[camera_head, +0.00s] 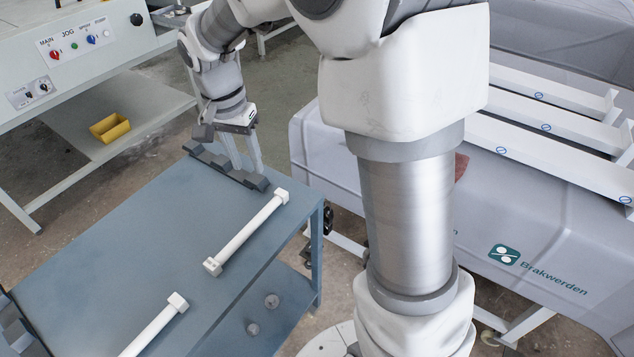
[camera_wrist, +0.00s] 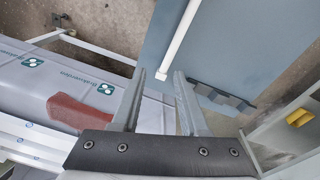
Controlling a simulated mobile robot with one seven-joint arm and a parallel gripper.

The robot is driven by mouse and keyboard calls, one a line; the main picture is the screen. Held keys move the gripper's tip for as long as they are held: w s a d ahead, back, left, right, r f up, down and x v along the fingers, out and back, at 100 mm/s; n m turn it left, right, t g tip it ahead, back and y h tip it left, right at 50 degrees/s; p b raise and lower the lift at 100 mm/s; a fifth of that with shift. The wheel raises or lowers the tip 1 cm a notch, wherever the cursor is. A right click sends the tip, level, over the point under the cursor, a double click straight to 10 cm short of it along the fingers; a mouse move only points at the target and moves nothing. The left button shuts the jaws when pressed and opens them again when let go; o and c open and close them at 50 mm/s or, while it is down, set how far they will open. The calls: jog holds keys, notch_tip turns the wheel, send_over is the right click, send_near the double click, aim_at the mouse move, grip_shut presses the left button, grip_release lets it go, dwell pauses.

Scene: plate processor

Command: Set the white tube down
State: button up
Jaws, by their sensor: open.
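A white tube (camera_head: 246,234) with square end caps lies on the blue table, along its right side. It also shows in the wrist view (camera_wrist: 181,36), its near end between my fingertips in the picture. A second white tube (camera_head: 152,329) lies on the table at the lower left, partly cut off by the frame. My gripper (camera_head: 248,170) is open and empty, beyond the far end of the first tube and apart from it. In the wrist view both fingers of my gripper (camera_wrist: 161,73) are spread.
A dark notched holder (camera_head: 222,165) lies along the blue table's (camera_head: 165,222) far edge, close to my fingers. A grey covered machine (camera_head: 560,240) with white rails stands at the right. A control bench with a yellow bin (camera_head: 110,127) stands at the left.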

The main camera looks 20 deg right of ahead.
jog(key=s+d+r+n+t, duration=0.2)
jog(key=s+d+r+n, duration=0.1)
jog(key=s, duration=0.7)
jog(key=s+d+r+n+t+y, duration=0.1)
jog(key=s+d+r+n+t, duration=0.2)
jog(key=s, duration=0.6)
jog(key=shift+s+d+r+n, duration=0.4)
jog(key=shift+r+n, duration=0.6)
jog(key=shift+r, duration=0.65)
